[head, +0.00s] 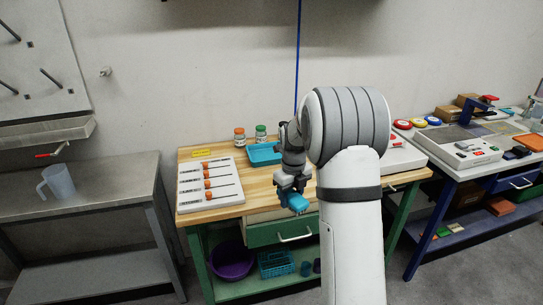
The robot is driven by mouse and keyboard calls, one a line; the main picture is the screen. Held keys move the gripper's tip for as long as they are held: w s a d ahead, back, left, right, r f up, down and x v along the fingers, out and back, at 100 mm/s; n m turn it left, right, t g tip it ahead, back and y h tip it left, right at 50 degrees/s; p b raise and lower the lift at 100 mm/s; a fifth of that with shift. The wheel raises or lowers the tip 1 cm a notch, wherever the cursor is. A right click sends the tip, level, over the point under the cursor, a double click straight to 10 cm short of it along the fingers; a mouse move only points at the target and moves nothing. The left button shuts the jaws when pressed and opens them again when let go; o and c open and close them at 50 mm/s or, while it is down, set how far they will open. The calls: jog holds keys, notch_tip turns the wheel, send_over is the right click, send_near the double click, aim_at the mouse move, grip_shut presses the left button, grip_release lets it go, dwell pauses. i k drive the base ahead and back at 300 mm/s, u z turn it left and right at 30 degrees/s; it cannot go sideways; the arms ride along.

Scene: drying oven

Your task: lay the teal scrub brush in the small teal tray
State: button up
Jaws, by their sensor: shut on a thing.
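My gripper (291,187) is shut on the teal scrub brush (296,202). It holds the brush in front of the wooden workbench's front edge, nearer to me than the tray. The small teal tray (261,155) lies on the back part of the bench, up and to the left of my gripper. Its right part is hidden behind my arm. The visible part of the tray looks empty.
Two small jars (239,134) (261,133) stand behind the tray. A metal table with a pitcher (58,181) is at left. My arm hides the bench's middle.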

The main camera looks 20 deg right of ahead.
aim_at(262, 158)
jog(key=i, duration=1.4)
jog(key=u, duration=0.05)
